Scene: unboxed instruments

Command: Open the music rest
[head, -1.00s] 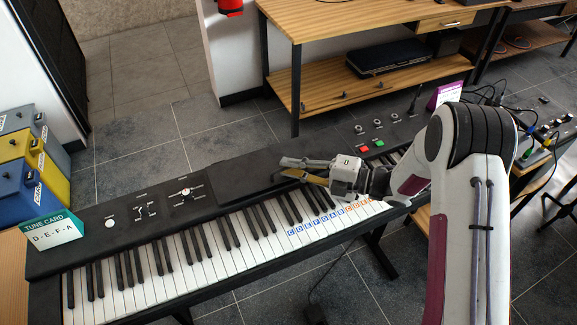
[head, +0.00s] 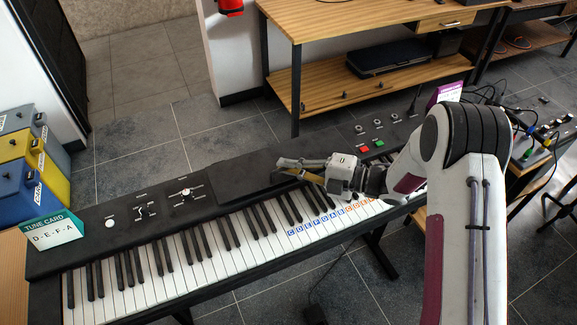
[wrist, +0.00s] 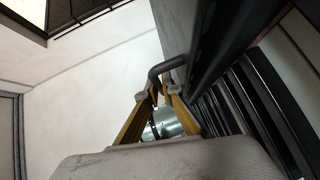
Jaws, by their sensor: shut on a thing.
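The music rest is a dark flat panel (head: 232,177) lying on the top of the black keyboard (head: 75,225), in the middle of the head view. My gripper (head: 284,168) reaches in from the right at the panel's right end. In the wrist view, the yellow fingers of my gripper (wrist: 160,92) come together on a dark bent handle (wrist: 168,68). The handle stands at the edge of a dark surface. The head view does not show the handle clearly, as the fingers cover that spot.
Black and white keys (head: 200,250) run along the keyboard's front, some with letter labels. Knobs and red and green buttons (head: 371,146) lie to the right. A tune card (head: 55,231) stands at the left end. A wooden bench (head: 350,30) stands behind.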

